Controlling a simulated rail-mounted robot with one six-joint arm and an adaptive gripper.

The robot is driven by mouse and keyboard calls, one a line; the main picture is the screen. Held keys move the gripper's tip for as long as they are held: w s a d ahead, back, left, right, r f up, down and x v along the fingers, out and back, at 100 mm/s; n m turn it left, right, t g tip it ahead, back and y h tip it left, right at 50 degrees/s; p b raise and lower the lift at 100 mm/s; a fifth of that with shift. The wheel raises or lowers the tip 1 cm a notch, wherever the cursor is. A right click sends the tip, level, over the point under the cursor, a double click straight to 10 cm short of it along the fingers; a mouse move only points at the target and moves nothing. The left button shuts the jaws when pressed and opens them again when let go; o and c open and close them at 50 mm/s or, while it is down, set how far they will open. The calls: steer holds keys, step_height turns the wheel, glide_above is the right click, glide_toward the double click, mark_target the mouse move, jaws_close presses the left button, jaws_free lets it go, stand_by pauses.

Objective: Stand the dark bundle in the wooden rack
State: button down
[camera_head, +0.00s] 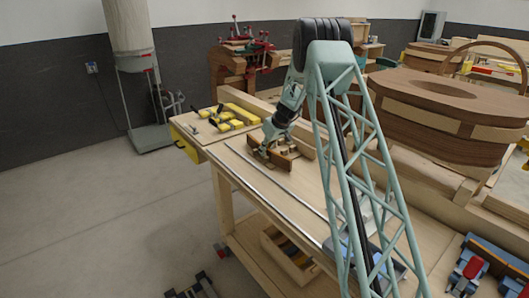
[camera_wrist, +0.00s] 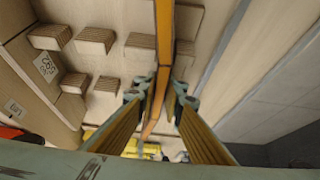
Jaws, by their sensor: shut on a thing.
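My gripper (camera_head: 268,148) is low over the workbench. In the wrist view its two ribbed fingers (camera_wrist: 157,100) are shut on the dark bundle (camera_wrist: 163,50), a thin, long piece with a dark side and an orange edge. In the head view the bundle (camera_head: 274,160) shows as a brown strip on edge below the gripper. The wooden rack (camera_head: 301,148) is close beside it. The wrist view shows the rack's pale layered blocks (camera_wrist: 95,40) on both sides of the bundle. The bundle's lower edge is hidden, so I cannot tell whether it rests on the base.
A long metal rail (camera_head: 260,173) runs along the bench's left side. Yellow clamps (camera_head: 228,117) lie at the far end. A stacked wooden form (camera_head: 440,110) stands to the right.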

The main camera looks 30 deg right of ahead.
steer(key=c, duration=2.6)
jaws_free()
steer(key=shift+c, duration=0.2)
steer(key=shift+v, duration=5.95)
steer(key=shift+r, duration=0.1)
